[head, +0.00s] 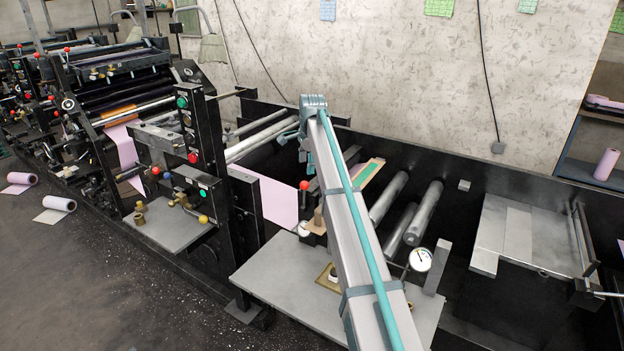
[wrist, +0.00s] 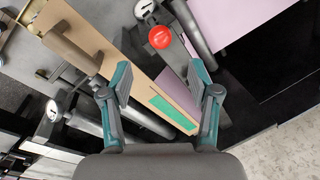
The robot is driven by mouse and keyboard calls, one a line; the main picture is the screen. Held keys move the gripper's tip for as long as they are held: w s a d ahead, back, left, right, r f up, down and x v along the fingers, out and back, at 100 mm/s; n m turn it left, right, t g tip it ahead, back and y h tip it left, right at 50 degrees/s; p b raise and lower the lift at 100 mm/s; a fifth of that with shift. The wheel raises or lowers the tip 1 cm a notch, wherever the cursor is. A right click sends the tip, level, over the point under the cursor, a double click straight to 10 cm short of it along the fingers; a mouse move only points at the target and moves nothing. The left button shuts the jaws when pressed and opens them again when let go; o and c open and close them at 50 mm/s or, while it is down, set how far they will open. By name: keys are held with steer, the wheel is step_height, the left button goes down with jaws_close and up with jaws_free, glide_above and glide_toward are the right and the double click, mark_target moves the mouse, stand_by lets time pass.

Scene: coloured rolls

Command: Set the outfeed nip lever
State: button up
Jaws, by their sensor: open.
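A lever with a round red knob (head: 304,185) stands beside the pink web on the machine in the head view. In the wrist view the red knob (wrist: 160,37) is beyond my fingertips, roughly centred between them and apart from both. My gripper (wrist: 159,74) is open, with nothing between its fingers. The lever's shaft is mostly hidden under the knob in the wrist view. In the head view my own arm crosses the middle and hides most of my gripper. I cannot tell how far the lever is turned.
A tan board with a green strip (wrist: 130,90) lies below my fingers. Metal rollers (head: 405,215) and a dial gauge (head: 420,259) are nearby. The pink web (head: 277,198) runs left of my arm. A grey plate (head: 275,280) forms a flat surface in front.

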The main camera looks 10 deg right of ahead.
mark_target(305, 182)
steer(key=f+p, duration=0.1)
steer(key=f, duration=0.2)
steer(key=w+f+p, duration=0.1)
steer(key=f, duration=0.3)
steer(key=w+f, duration=0.1)
steer(key=f, duration=0.2)
steer(key=shift+a+f+p, duration=0.25)
steer(key=shift+a+p, duration=0.05)
steer(key=shift+p, duration=0.1)
jaws_close()
